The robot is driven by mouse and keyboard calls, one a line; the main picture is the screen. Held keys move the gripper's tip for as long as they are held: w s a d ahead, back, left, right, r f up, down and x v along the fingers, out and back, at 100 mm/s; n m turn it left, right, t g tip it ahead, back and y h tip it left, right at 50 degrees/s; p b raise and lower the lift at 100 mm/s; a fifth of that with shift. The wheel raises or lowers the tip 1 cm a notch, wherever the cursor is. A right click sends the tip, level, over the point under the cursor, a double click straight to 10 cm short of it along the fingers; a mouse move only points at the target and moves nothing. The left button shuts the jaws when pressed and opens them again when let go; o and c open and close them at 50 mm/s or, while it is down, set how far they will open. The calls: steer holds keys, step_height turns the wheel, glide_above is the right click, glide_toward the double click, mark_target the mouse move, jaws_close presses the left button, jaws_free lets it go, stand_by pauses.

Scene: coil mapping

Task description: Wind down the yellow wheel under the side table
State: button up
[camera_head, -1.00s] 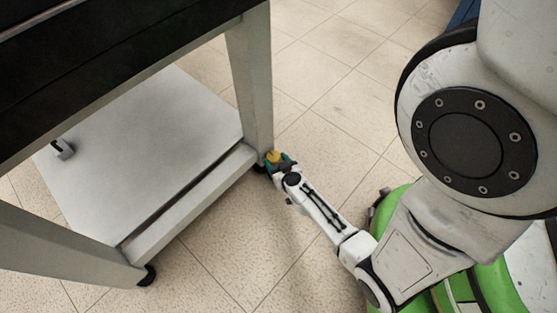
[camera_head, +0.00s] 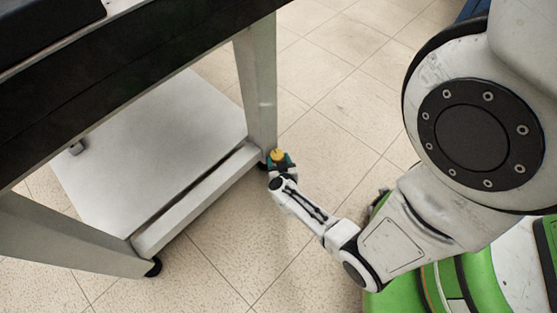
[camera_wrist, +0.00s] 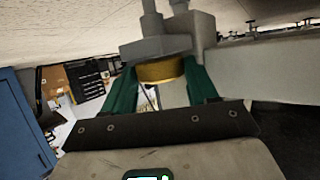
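The side table has a dark top (camera_head: 150,75), pale metal legs and a low white shelf (camera_head: 150,150). The yellow wheel (camera_head: 278,155) is at the foot of its far right leg (camera_head: 258,95), near the floor. In the wrist view the yellow wheel (camera_wrist: 160,70) sits below a grey metal block (camera_wrist: 165,45). My gripper (camera_head: 280,161) is at that foot. In the wrist view the green fingers of my gripper (camera_wrist: 160,82) flank the wheel and appear to touch both its sides. The contact is partly hidden in the head view.
A black foot (camera_head: 153,267) stands under the near leg. Tiled floor (camera_head: 340,110) right of the table is clear.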

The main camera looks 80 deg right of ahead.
steer(key=o, duration=0.5)
steer(key=shift+a, duration=0.1)
steer(key=shift+f+b, duration=0.15)
steer(key=shift+b, duration=0.25)
